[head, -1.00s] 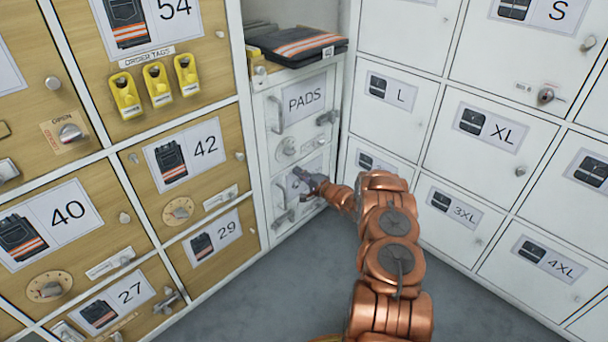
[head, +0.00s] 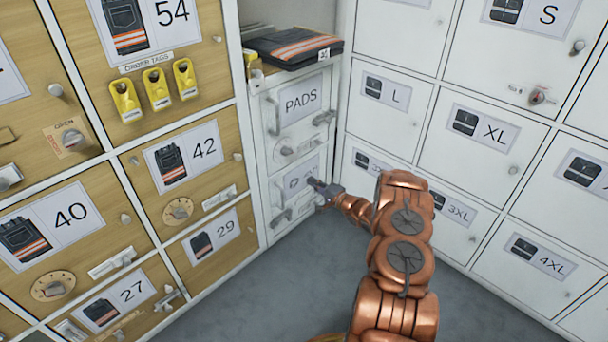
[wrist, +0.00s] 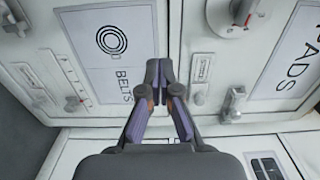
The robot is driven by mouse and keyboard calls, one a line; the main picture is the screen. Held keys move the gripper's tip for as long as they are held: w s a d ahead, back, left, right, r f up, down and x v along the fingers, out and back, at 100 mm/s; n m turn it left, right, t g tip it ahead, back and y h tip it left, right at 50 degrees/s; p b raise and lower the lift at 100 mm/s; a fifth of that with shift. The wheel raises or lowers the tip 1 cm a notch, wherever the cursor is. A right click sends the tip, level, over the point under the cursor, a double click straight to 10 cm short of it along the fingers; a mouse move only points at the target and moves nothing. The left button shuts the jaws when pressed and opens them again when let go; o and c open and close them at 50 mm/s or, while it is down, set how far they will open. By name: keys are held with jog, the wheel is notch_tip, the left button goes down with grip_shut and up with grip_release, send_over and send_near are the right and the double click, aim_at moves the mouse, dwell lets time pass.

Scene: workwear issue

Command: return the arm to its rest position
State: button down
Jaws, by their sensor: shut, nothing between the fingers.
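My gripper (head: 318,185) is at the end of my copper arm, low in the corner of the head view. It is in front of the white drawer under the PADS drawer. In the wrist view my gripper (wrist: 160,85) has its two fingers together with nothing between them. The BELTS label (wrist: 110,58) is beyond the fingertips, on a white front. I cannot tell whether the fingertips touch that front.
The PADS drawer (head: 300,110) is above my gripper, with folded dark trousers (head: 292,46) on top of its unit. Wooden lockers (head: 205,145) stand left, white lockers (head: 478,150) right. Grey floor (head: 300,270) is open below.

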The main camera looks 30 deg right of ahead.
jog(key=shift+p+v, duration=0.45)
jog(key=shift+v, duration=2.15)
jog(key=shift+a, duration=0.1)
jog(key=w+d+r+n+g+h+p, duration=0.1)
jog(key=w+r+n+g+h+p, duration=0.2)
jog(key=r, duration=0.6)
jog(key=w+r+n+g+h+p, duration=0.1)
jog(key=w+r+g+p, duration=0.15)
jog(key=r+p, duration=0.5)
jog(key=s+a+r+n+g+h+p, duration=0.1)
jog(key=s+a+r+g+h+p, duration=0.15)
jog(key=r, duration=0.75)
jog(key=s+a+r+n+g+h+p, duration=0.1)
jog(key=s+a+r+n+p, duration=0.2)
jog(key=r, duration=0.8)
jog(key=s+a+r+n+g+y+p, duration=0.1)
jog(key=s+a+r+p, duration=0.4)
jog(key=s, duration=1)
jog(key=s+a+r+n+g+y+p, duration=0.1)
jog(key=s+a+r+n+g+p, duration=0.3)
jog(key=s+a+r, duration=0.8)
jog(key=s+a+r+n+g+y+p, duration=0.1)
jog(key=s+a+r+g+p, duration=0.4)
jog(key=s, duration=1.4)
jog(key=a+r+n+p, duration=0.1)
jog(key=a+r+p, duration=0.2)
jog(key=a, duration=0.4)
jog(key=shift+a+r, duration=0.2)
jog(key=shift+r, duration=0.3)
